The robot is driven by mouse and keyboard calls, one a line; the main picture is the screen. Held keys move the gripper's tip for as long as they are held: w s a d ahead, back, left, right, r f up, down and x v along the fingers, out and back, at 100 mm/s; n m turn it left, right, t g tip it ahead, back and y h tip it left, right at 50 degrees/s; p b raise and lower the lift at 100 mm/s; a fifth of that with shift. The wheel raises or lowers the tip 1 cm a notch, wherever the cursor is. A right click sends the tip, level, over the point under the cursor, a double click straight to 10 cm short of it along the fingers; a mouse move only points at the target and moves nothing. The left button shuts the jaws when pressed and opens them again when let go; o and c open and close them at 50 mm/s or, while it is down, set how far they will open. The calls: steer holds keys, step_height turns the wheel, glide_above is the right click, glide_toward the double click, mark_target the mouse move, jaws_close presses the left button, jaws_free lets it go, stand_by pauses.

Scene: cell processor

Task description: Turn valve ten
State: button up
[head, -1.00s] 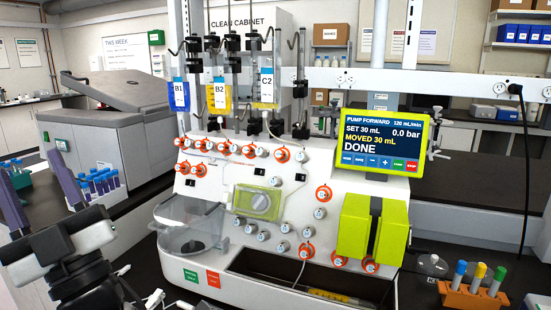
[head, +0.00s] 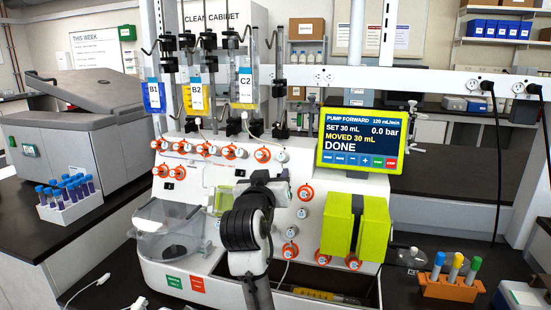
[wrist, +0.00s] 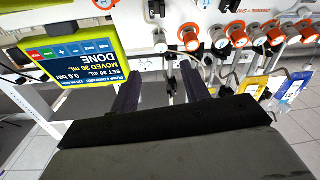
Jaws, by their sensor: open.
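The cell processor's white panel carries several valves, many with orange rings. A row of orange-ringed valves (head: 262,155) runs along the top, and a single orange-ringed valve (head: 305,192) sits at the right. Valve numbers are too small to read, so I cannot tell which is valve ten. My gripper (wrist: 160,72) is open and empty in the wrist view, fingers pointing at the panel. A plain white knob (wrist: 160,42) and an orange-ringed valve (wrist: 188,37) show beyond the fingertips, apparently apart from them. In the head view my arm hides the fingers and the panel's middle.
The screen (head: 361,140) reads DONE, with moved 30 mL and 0.0 bar. Bags B1 (head: 154,97), B2 (head: 195,100) and C2 (head: 245,88) hang above the valves. A green pump block (head: 372,228) and clear bowl (head: 165,228) flank my arm. An orange tube rack (head: 452,288) stands right.

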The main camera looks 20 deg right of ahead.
mark_target(280, 158)
steer(key=p+x, duration=0.3)
steer(key=x, duration=0.6)
steer(key=shift+w+d+r, duration=0.15)
steer(key=shift+w+d, duration=0.05)
steer(key=shift+w, duration=0.1)
steer(key=shift+w+d, duration=0.25)
steer(key=shift+w, duration=0.3)
steer(key=c, duration=1)
